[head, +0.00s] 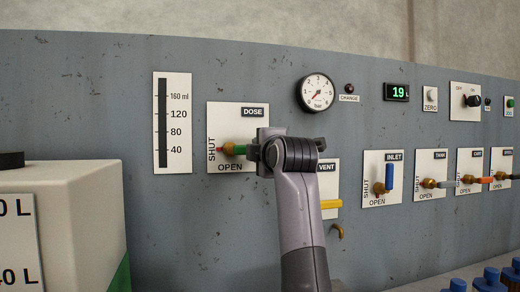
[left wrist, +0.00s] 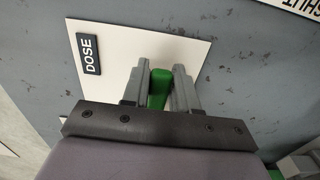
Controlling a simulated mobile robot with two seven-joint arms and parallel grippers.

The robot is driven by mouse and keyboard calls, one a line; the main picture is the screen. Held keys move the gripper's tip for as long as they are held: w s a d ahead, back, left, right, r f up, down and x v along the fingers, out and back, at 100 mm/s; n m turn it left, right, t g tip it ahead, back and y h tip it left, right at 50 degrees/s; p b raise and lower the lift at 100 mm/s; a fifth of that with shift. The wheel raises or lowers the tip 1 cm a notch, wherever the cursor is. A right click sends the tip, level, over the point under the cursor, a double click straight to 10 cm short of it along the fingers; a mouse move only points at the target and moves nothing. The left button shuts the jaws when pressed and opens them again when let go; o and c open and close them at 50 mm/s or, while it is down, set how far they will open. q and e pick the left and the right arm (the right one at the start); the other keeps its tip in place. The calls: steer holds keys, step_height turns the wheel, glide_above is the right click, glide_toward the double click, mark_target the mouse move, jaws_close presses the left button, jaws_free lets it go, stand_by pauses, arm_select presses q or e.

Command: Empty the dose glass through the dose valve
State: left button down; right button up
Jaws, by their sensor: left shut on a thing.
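The dose valve's white plate (head: 225,112), marked DOSE, SHUT and OPEN, is on the grey panel in the head view. Its green handle (head: 236,149) lies about level, with a reddish part at its left end beside SHUT. My left gripper (head: 257,150) is shut on the green handle and hides its right end. In the left wrist view the green handle (left wrist: 159,88) is between the two fingers of the left gripper (left wrist: 160,80). The dose glass (head: 162,122) is a dark upright strip beside a ml scale; I cannot tell its level. My right gripper is not in view.
The VENT valve (head: 331,204) with a yellow handle is close to the right of my arm. INLET (head: 388,177) and several more valves are further right. A round gauge (head: 316,92) and a green display reading 19 (head: 397,92) are above. A pale tank (head: 75,200) stands at left.

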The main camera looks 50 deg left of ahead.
arm_select(q)
steer(key=c, duration=1)
jaws_free()
steer(key=shift+o, duration=0.2)
steer(key=v, duration=0.7)
steer(key=shift+b, duration=0.4)
steer(key=shift+f, duration=0.1)
